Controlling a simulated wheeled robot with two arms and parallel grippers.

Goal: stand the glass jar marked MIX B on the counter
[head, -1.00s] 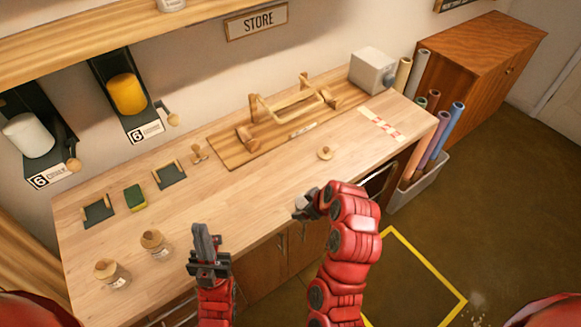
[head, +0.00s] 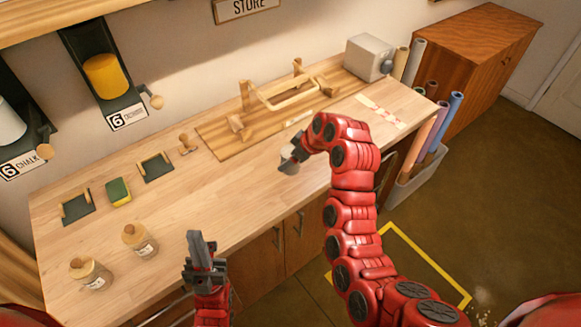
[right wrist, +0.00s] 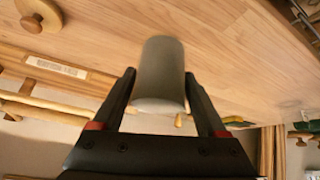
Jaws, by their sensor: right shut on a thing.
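My right gripper (right wrist: 159,78) is shut on a plain grey cylinder (right wrist: 159,62). No marking shows on the side facing the right wrist camera. In the head view the cylinder (head: 289,166) hangs below the right gripper, over the front part of the counter (head: 235,195); I cannot tell if it touches the wood. Two glass jars with round wooden stoppers, a front one (head: 92,277) and a back one (head: 140,246), stand at the counter's left end. Their labels are too small to read. My left gripper (head: 201,247) points up at the counter's front edge, with nothing visible in it.
A wooden board with a rail (head: 280,98) lies at the back, near a grey box (head: 368,58). A green sponge (head: 118,192) and two dark holders (head: 76,207) (head: 155,167) sit at left. A red-and-white strip (head: 382,112) marks the right end. The middle front is clear.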

